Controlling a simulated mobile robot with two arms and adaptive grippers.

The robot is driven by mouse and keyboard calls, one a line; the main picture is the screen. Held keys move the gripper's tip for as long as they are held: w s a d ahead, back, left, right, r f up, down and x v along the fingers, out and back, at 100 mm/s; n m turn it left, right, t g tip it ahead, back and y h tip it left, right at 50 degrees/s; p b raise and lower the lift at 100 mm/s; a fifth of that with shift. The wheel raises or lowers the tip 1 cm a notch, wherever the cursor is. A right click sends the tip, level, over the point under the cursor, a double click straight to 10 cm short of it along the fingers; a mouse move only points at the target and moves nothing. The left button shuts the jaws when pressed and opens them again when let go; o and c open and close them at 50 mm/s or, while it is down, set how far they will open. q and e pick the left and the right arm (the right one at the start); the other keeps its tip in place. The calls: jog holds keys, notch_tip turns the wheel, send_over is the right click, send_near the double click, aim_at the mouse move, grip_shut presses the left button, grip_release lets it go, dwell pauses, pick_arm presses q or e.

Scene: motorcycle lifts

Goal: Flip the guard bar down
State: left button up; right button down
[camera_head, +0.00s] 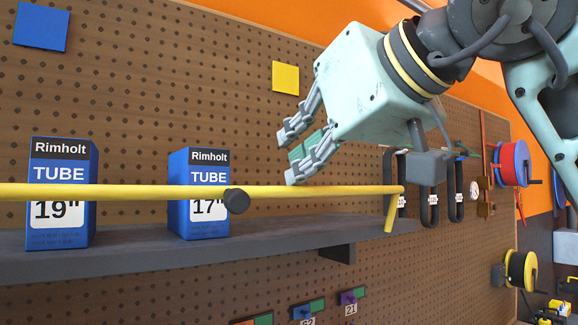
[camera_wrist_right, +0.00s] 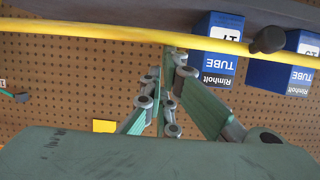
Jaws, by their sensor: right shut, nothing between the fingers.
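The yellow guard bar (camera_head: 312,191) runs across the front of a grey shelf in the head view, with a black knob (camera_head: 236,201) on it and a short bent end at the right. It also shows along the top of the right wrist view (camera_wrist_right: 110,34). My right gripper (camera_head: 287,160) is above the bar, right of the knob, with its fingers shut and empty. In the right wrist view its fingertips (camera_wrist_right: 172,52) are close to the bar; I cannot tell whether they touch it. My left gripper is not in view.
Two blue tube boxes, the 19-inch one (camera_head: 60,190) and the 17-inch one (camera_head: 200,165), stand on the grey shelf (camera_head: 130,243) behind the bar. Black loops (camera_head: 433,200) and a red reel (camera_head: 513,163) hang at the right. A brown pegboard (camera_head: 180,90) is behind.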

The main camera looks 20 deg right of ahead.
jog(key=s+d+f+t+y+b, duration=0.2)
jog(key=s+f+t+b, duration=0.5)
jog(key=b, duration=1)
jog(key=shift+s+d+f+t, duration=0.4)
jog(key=shift+s+f, duration=0.55)
jog(key=shift+f, duration=0.9)
jog(key=shift+s+d, duration=0.1)
jog(key=v, duration=1.2)
jog(key=shift+d, duration=0.1)
